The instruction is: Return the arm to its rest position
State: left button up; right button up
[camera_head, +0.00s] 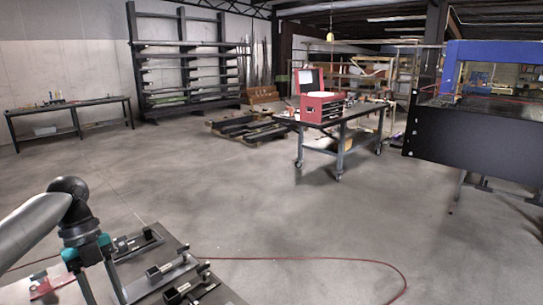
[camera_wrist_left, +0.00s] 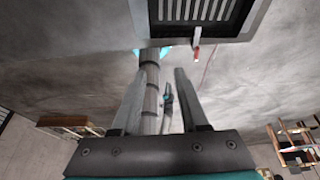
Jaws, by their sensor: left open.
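My left arm comes in from the left in the head view, and its gripper (camera_head: 104,292) points down over the near-left table (camera_head: 215,293). Its two fingers are apart, with nothing seen between them at the tips. In the left wrist view the same gripper (camera_wrist_left: 160,80) shows two spread grey fingers, with no object held between them. The fingertips are at the lower edge of the head view, so their exact height over the table cannot be told. My right gripper is not seen in the head view.
Black clamp fixtures (camera_head: 167,268) and a red part (camera_head: 52,283) lie on the near-left table. A red cable (camera_head: 330,261) runs over the floor. A black-sided blue-framed machine (camera_head: 470,150) stands right, a toolbox cart (camera_head: 340,125) behind. The middle floor is clear.

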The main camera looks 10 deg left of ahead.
pick_arm(q)
jog(key=s+d+f+n+t+y, duration=0.1)
jog(key=s+d+f+n, duration=0.25)
jog(key=d+f, duration=0.55)
jog(key=s+d+f+n+t+y, duration=0.1)
jog(key=s+d+f+n, duration=0.25)
jog(key=d+f, duration=0.5)
jog(key=s+d+r+n+t+y, duration=0.15)
jog(key=s+n, duration=0.25)
jog(key=n, duration=0.4)
jog(key=s+d+r+n+t, duration=0.3)
jog(key=s+n, duration=0.1)
jog(key=n, duration=0.3)
notch_tip(320, 180, down, 31)
jog(key=s+g+b, duration=0.2)
jog(key=b, duration=0.7)
jog(key=s+a+f+b, duration=0.1)
jog(key=s+f+b, duration=0.3)
jog(key=s+f, duration=0.3)
jog(key=s+a+f+g+b, duration=0.1)
jog(key=s+f+b, duration=0.4)
jog(key=f, duration=1.1)
jog(key=s, duration=0.3)
jog(key=shift+s+a+f, duration=0.15)
jog(key=shift+a+f, duration=0.1)
jog(key=shift+a, duration=0.05)
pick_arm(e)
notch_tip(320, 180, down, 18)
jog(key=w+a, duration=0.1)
